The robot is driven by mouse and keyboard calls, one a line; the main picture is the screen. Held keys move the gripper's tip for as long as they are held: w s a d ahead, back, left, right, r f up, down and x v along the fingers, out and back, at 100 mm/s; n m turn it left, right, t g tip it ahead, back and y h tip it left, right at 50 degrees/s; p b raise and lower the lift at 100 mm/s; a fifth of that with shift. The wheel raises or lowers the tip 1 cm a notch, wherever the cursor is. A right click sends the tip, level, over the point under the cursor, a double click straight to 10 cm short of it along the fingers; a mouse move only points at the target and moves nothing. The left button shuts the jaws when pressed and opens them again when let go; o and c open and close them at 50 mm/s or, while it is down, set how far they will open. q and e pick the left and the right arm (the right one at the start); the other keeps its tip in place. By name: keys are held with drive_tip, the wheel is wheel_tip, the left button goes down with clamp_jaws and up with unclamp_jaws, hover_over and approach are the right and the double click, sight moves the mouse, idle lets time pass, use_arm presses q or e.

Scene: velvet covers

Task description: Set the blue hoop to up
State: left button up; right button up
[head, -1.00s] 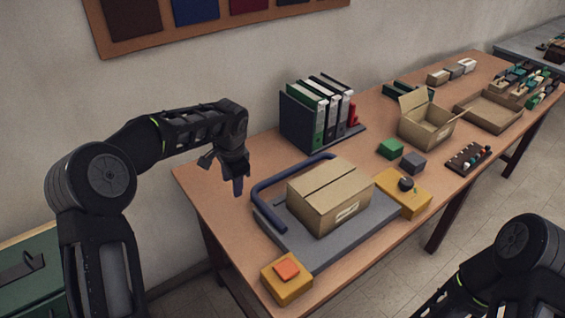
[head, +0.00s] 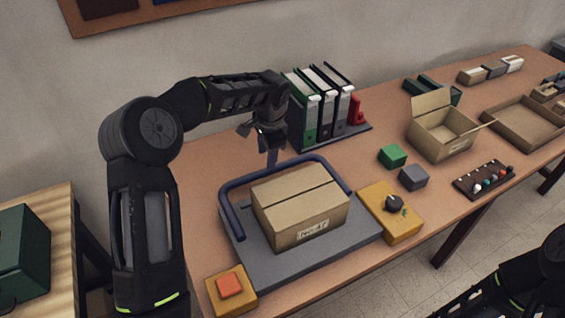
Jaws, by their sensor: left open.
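The blue hoop (head: 237,181) is a dark blue bar bent in a U. It lies low around the back and sides of a closed cardboard box (head: 300,210), over a grey base plate (head: 262,268). My left gripper (head: 272,158) is open and empty, pointing down at the hoop's back bar; I cannot tell whether it touches the bar. My right arm shows at the lower right corner, but its gripper's fingers are not in view.
A yellow block with a black knob (head: 391,214) is right of the plate, and a yellow block with an orange button (head: 231,288) is at its front left. Binders (head: 325,105) stand behind. Green (head: 392,155) and grey (head: 413,177) blocks lie to the right.

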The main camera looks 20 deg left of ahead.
sight(265, 170)
idle(0.3)
use_arm(q)
drive_tip(key=f+b, duration=0.1)
drive_tip(key=f, duration=0.1)
drive_tip(key=f+b, duration=0.2)
drive_tip(key=f, duration=0.1)
drive_tip(key=w+a+f+b, duration=0.1)
drive_tip(key=f, duration=0.1)
drive_tip(key=shift+a+f, duration=0.1)
drive_tip(key=shift+f, duration=0.25)
clamp_jaws()
idle(1.2)
